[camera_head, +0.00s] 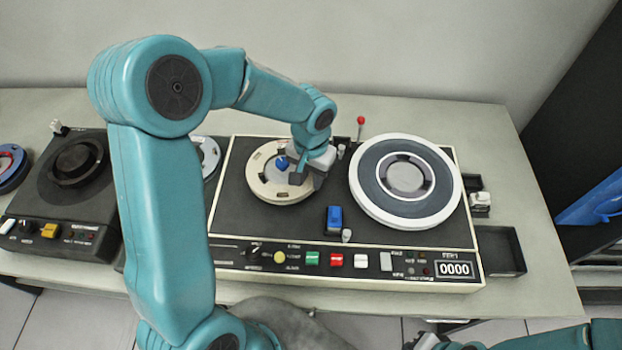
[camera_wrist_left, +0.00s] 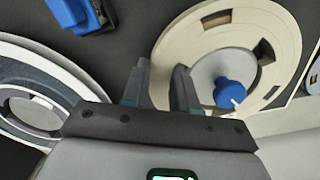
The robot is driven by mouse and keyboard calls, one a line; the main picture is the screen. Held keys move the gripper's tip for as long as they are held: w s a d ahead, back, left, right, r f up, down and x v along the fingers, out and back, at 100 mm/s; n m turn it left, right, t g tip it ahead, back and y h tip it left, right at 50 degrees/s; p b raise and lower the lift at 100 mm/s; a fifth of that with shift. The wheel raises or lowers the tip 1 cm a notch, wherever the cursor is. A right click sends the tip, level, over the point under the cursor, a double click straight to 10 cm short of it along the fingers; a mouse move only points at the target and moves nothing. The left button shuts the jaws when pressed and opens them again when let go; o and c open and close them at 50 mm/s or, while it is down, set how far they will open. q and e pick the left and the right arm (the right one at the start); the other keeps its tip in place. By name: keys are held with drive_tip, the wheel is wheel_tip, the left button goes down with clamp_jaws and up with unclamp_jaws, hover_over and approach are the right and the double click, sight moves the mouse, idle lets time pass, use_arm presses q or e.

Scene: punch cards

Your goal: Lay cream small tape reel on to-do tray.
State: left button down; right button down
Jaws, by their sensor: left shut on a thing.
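The cream small tape reel (camera_head: 264,184) lies on the left spindle of the tape deck, around a blue knob (camera_head: 282,163). It also shows in the left wrist view (camera_wrist_left: 190,42). My left gripper (camera_head: 297,174) is at the reel's right side, shut on its rim; in the wrist view its fingers (camera_wrist_left: 162,72) straddle the rim, one outside and one over the reel. A black shallow tray (camera_head: 502,252) sits right of the deck; no label shows, so I cannot tell if it is the to-do tray. My right gripper (camera_head: 430,342) is barely in view at the bottom edge.
A large white-and-grey reel (camera_head: 405,182) sits on the deck's right spindle. A blue block-like part (camera_head: 334,218) stands between the reels. A red-tipped lever (camera_head: 360,124) rises behind. A smaller dark machine (camera_head: 72,180) is at left. Bare table (camera_head: 480,125) lies behind right.

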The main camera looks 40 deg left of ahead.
use_arm(q)
drive_tip(key=shift+r, duration=0.1)
idle(0.3)
drive_tip(key=shift+r+p, duration=2.05)
drive_tip(key=shift+r, duration=0.9)
